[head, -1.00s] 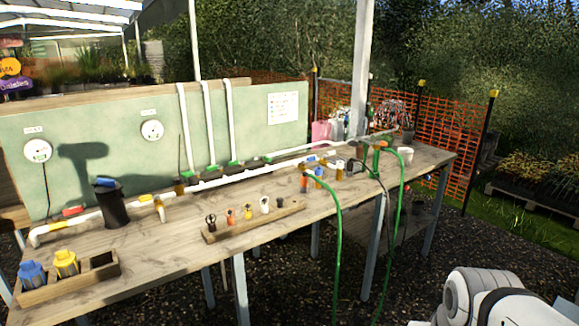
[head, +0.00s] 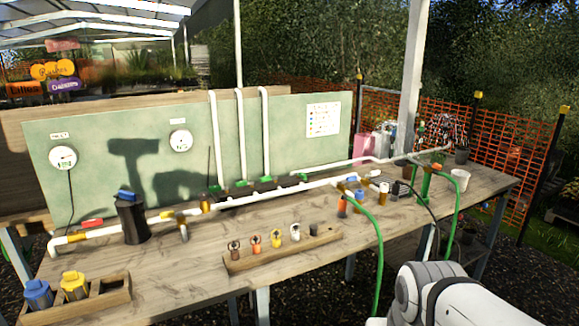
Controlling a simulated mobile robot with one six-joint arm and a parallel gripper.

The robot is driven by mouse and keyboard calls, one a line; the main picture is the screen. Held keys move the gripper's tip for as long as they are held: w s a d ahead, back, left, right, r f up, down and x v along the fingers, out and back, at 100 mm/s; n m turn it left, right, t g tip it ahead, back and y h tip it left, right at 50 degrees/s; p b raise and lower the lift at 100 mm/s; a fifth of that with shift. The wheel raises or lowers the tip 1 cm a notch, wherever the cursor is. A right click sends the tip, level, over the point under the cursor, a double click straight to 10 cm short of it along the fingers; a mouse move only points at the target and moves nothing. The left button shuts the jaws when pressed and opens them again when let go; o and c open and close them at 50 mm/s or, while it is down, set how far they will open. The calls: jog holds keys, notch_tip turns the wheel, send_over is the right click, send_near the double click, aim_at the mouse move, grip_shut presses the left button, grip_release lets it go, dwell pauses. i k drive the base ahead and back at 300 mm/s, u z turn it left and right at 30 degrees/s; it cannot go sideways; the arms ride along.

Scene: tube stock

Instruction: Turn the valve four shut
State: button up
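A white pipe run (head: 270,195) lies along the bench with several valves on it. A red lever (head: 92,222) is at its left end, with a blue handle (head: 126,194) on top of a black cylinder beside it. Yellow-orange fittings (head: 168,214) follow. Three green levers (head: 240,184) sit at the feet of the upright pipes. More coloured handles (head: 352,181) are on the right. No number is readable, so I cannot tell which is valve four. My gripper is out of view; only a white part of my arm shows at the bottom right.
The wooden bench (head: 190,268) holds a block (head: 280,254) of small fittings and a tray (head: 104,305) with blue and yellow pieces at front left. Green hoses (head: 378,250) hang over the front edge. A green backboard (head: 100,170) carries two round gauges and a sheet.

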aim_at(302, 175)
jog(key=u, duration=0.1)
jog(key=i, duration=1.35)
jog(key=z, duration=0.7)
jog(key=k, duration=0.8)
jog(key=z, duration=0.2)
jog(key=i, duration=0.9)
jog(key=u, duration=0.1)
